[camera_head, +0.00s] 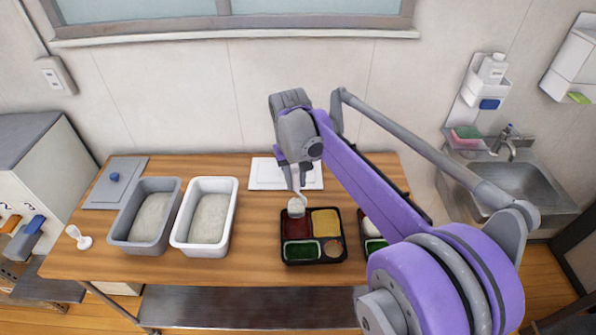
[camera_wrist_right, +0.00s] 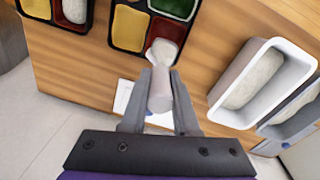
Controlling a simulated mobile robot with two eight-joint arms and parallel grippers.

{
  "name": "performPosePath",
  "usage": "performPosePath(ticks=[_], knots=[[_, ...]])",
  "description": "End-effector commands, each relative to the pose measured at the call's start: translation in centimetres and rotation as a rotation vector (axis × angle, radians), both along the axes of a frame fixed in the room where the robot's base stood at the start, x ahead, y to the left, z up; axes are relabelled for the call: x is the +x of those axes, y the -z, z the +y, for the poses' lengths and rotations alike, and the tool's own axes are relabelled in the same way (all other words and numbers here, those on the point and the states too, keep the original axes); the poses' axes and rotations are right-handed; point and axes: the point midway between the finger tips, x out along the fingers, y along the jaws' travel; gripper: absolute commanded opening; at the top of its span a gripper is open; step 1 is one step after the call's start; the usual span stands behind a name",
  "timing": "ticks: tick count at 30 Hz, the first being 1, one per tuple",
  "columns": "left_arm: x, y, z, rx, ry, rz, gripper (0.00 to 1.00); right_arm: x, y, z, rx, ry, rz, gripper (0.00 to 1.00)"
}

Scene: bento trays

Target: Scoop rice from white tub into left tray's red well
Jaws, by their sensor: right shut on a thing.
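The white tub (camera_head: 234,199) holds rice (camera_head: 209,218) and stands left of the trays; it also shows at right in the wrist view (camera_wrist_right: 228,118). The left tray (camera_head: 283,261) is black, with red, yellow and green wells and a small brownish round one. My right gripper (camera_head: 297,178) is shut on the handle of a scoop (camera_wrist_right: 160,90), pointing down. The scoop's pale head (camera_head: 296,207) is over the back of the red well (camera_head: 295,228); white stuff like rice shows at it in the wrist view. Whether it touches the well is unclear. My left gripper is out of view.
A grey tub (camera_head: 115,232) with rice stands left of the white tub. A grey lid (camera_head: 100,195), a white scoop-like piece (camera_head: 79,238) and a paper sheet (camera_head: 265,174) lie on the table. My right arm partly hides a second tray (camera_head: 368,256).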

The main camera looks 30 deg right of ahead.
Motion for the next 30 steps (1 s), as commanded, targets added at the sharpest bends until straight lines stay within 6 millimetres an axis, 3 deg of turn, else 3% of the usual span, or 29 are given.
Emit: performPosePath(ticks=[20, 30], knots=[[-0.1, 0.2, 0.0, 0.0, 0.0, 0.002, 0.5, -1.4, 2.8, 6.2, -0.492, -0.007, -0.124, 0.0], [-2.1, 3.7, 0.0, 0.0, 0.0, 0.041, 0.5, -2.1, 5.0, 8.1, -0.68, -0.006, -0.161, 0.0]])
